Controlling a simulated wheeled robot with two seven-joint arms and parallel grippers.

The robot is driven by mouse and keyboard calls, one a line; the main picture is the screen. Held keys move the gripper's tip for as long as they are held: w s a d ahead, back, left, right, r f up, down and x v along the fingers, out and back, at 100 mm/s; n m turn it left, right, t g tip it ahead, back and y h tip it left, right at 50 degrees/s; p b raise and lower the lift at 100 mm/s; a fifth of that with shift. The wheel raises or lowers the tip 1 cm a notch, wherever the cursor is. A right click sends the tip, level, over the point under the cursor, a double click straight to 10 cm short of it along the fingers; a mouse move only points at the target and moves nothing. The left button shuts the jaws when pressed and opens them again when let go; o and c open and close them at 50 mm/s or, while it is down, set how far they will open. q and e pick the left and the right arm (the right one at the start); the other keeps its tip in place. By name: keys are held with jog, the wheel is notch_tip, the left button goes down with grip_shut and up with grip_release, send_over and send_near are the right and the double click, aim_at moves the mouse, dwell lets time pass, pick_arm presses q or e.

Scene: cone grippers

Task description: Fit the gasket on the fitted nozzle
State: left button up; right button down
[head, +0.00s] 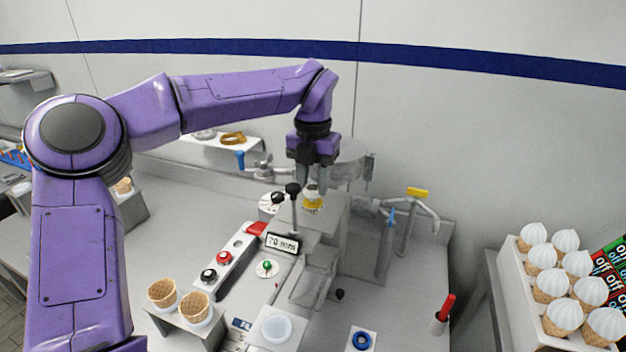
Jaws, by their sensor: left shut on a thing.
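My left gripper (311,181) points straight down over the grey machine (338,212) at the centre. Its fingers are shut on a small pale part with a yellow band (312,204), low between the fingertips. The part is at the machine's top, and the fingers partly hide it. I cannot tell whether it is the nozzle or touches the machine. A blue ring (361,341), which looks like a gasket, lies flat on a white square (372,333) at the bottom edge, well apart from the gripper. My right gripper is out of view.
Black-knobbed levers (293,190) and a "70 mm" sign (283,243) stand close by the gripper. Taps with blue and yellow handles (418,192) are to the right. Two empty cones (194,305) stand front left, filled cones (563,318) at right. The counter right of centre is mostly clear.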

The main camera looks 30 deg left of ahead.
pick_arm(q)
jog(key=shift+f, duration=0.2)
jog(key=shift+f+b, duration=0.85)
jog(key=shift+f, duration=0.05)
jog(key=o, duration=1.1)
jog(key=shift+r, duration=0.1)
notch_tip(320, 180, up, 10)
jog(key=shift+r, duration=0.25)
